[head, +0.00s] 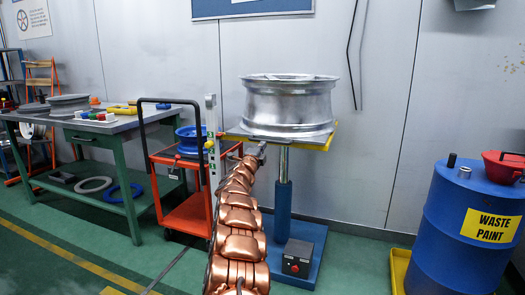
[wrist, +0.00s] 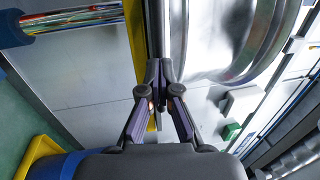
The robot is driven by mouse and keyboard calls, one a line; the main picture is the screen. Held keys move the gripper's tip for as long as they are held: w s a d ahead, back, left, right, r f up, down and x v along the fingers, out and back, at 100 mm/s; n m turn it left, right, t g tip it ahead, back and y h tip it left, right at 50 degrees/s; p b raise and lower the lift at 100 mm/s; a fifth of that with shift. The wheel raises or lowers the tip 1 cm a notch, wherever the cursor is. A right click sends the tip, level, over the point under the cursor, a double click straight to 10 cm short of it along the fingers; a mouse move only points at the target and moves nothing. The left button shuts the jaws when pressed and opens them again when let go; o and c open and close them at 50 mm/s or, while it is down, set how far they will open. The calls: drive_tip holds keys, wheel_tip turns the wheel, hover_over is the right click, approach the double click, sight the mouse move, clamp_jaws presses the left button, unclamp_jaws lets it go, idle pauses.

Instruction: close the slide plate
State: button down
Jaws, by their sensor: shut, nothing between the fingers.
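A large silver wheel rim (head: 290,105) sits on a flat yellow-edged plate (head: 318,146) on top of a blue post stand (head: 283,205). I take this plate to be the slide plate; how far it is slid cannot be told. My copper arm reaches up to its left front side. My gripper (head: 260,150) is small there, close to the plate's left part. In the wrist view my gripper (wrist: 159,70) is shut and empty, its fingertips near the plate's yellow edge (wrist: 133,35); contact is unclear. The rim (wrist: 215,35) is to the right. My arm hides part of the stand.
An orange trolley (head: 190,213) with a blue wheel rim (head: 190,138) stands left of my arm. A green workbench (head: 130,165) is farther left. A blue waste paint drum (head: 440,225) is at the right. Floor between stand and drum is clear.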

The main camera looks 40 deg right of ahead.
drive_tip(key=v, duration=1.2)
idle(0.5)
